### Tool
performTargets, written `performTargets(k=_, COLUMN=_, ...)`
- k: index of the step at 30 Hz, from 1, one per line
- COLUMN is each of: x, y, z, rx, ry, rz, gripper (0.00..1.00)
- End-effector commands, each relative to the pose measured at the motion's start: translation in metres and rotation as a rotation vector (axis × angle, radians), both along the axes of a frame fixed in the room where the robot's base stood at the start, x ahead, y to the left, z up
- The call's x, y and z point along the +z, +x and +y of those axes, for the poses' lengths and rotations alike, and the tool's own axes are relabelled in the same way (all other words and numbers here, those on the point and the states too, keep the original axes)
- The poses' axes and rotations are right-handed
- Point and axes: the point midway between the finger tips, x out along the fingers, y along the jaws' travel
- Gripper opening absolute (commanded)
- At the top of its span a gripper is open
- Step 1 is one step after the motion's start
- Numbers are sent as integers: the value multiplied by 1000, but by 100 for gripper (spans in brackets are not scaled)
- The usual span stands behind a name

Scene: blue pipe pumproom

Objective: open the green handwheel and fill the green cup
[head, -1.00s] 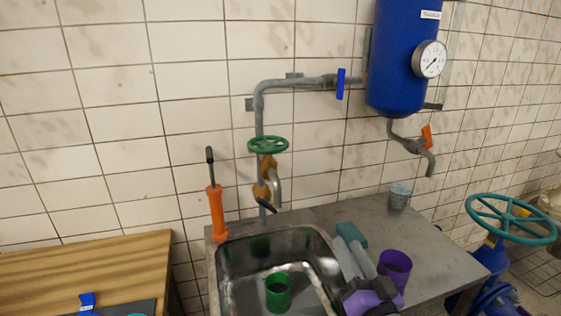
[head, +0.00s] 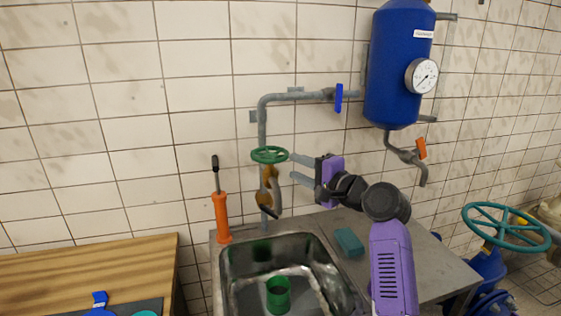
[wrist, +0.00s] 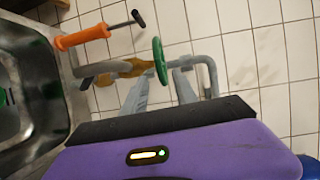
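The green handwheel (head: 270,154) is on the grey pipe above the sink (head: 226,287). Below it is a brass valve body (head: 266,180) with a spout. The green cup (head: 278,294) stands upright in the sink; its inside is hard to see. My gripper (head: 293,166) is open, its two grey fingers pointing left, with the tips just right of and slightly below the handwheel. In the wrist view, the handwheel (wrist: 160,61) appears edge-on between the two separated fingertips (wrist: 161,78); I cannot tell whether they touch it. A green edge of the cup (wrist: 3,97) shows at the left.
An orange tool with a black handle (head: 221,216) stands left of the pipe. A blue lever (head: 339,98) is on the upper pipe, near a blue tank (head: 395,70). A teal block (head: 349,241) lies on the counter. A large teal wheel (head: 506,228) is at right.

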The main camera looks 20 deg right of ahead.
Motion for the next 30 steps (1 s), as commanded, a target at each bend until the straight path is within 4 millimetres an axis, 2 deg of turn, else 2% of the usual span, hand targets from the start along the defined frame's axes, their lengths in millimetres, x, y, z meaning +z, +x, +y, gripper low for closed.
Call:
performTargets(k=5, x=-1, y=10, z=5, rx=2, ry=17, rz=12, gripper=34)
performTargets(k=18, x=-5, y=62, z=26, rx=0, ry=15, rz=9, gripper=34)
performTargets(k=30, x=-6, y=71, z=30, rx=-2, ry=13, rz=8, gripper=34)
